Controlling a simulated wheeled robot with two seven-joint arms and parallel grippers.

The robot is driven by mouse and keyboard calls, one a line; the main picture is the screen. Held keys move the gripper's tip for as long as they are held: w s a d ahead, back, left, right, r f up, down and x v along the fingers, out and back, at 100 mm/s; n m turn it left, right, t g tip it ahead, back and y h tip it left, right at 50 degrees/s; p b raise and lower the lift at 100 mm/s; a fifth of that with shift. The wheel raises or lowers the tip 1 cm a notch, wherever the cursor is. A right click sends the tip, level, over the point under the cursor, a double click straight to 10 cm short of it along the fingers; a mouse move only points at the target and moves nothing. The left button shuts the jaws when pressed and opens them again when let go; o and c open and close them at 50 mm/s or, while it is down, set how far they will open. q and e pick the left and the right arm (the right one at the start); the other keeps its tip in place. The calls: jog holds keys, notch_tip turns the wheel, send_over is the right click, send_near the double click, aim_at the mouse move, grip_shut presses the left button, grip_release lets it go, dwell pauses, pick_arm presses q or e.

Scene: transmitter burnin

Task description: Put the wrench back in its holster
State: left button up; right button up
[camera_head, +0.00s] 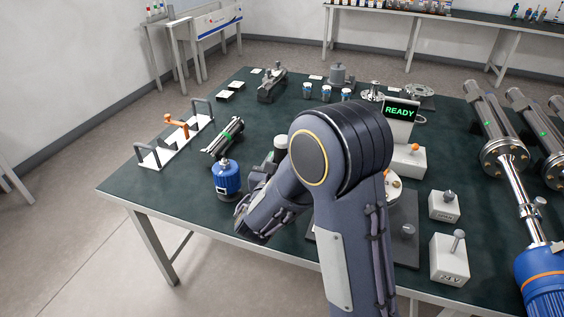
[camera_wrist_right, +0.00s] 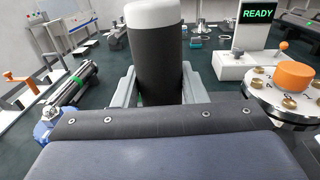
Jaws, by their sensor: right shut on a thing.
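My right gripper (camera_wrist_right: 160,92) is shut on an upright black cylindrical grip with a white rounded top (camera_wrist_right: 158,55), which I take for the wrench's handle. Its two grey fingers flank the grip in the right wrist view. The lower end of the handle is hidden behind my wrist. In the head view the white top of this handle (camera_head: 281,141) shows just left of my forearm, and my right gripper (camera_head: 270,166) is partly hidden there. I cannot make out a holster in either view. My left gripper is not in view.
A blue-bodied device (camera_head: 226,178) stands close left of my gripper, with a black green-banded part (camera_head: 224,138) behind it. A READY display (camera_head: 399,111) and an orange-knobbed round dial (camera_wrist_right: 292,98) are to the right. White blocks (camera_head: 449,258) stand near the front edge.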

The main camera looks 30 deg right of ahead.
jog(key=shift+f+b, duration=1.05)
jog(key=shift+f, duration=0.1)
jog(key=o, duration=1.1)
jog(key=shift+f, duration=0.15)
jog(key=v, duration=0.7)
jog(key=shift+s+a, duration=0.3)
jog(key=shift+s, duration=0.05)
